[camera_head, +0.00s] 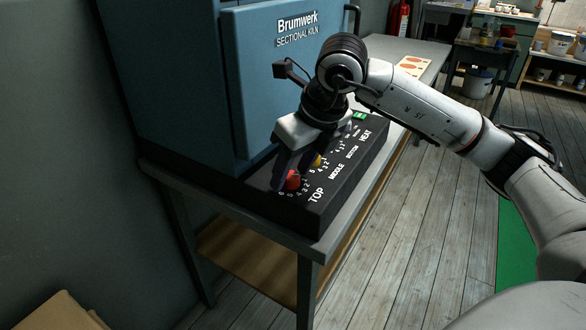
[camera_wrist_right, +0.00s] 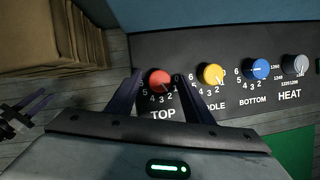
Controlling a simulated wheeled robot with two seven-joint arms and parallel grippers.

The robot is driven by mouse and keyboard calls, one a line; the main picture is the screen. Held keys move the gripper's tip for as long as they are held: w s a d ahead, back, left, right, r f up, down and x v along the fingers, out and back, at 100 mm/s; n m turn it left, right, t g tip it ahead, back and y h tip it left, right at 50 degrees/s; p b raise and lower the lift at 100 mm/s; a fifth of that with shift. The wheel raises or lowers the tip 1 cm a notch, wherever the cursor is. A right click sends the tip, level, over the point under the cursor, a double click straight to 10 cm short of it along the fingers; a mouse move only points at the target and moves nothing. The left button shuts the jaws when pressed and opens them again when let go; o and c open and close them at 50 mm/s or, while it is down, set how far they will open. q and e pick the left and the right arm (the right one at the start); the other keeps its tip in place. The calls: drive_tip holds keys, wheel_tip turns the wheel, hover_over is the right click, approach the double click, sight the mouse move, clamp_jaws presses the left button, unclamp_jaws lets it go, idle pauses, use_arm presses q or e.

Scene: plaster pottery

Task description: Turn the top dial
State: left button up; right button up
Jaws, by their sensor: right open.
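The top dial is a red knob (camera_head: 293,181) at the near end of the kiln's black control panel (camera_head: 325,205), above the label TOP. In the right wrist view the red dial (camera_wrist_right: 159,81) sits between the fingers of my right gripper (camera_wrist_right: 157,78). Those fingers are open, one on each side of the dial; whether they touch it I cannot tell. In the head view my right gripper (camera_head: 284,172) points down over the dial and partly hides it. A dark two-pronged shape at the wrist view's left edge looks like my left gripper (camera_wrist_right: 38,107); its opening is unclear.
Along the panel are a yellow dial (camera_wrist_right: 212,74), a blue dial (camera_wrist_right: 258,69), a grey HEAT dial (camera_wrist_right: 296,65) and a green switch (camera_head: 359,115). The blue kiln (camera_head: 290,70) stands behind the panel on a table (camera_head: 225,199). Cardboard boxes (camera_head: 58,314) lie at lower left.

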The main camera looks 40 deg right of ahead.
drive_tip(key=c, duration=1)
drive_tip(key=shift+c, duration=0.2)
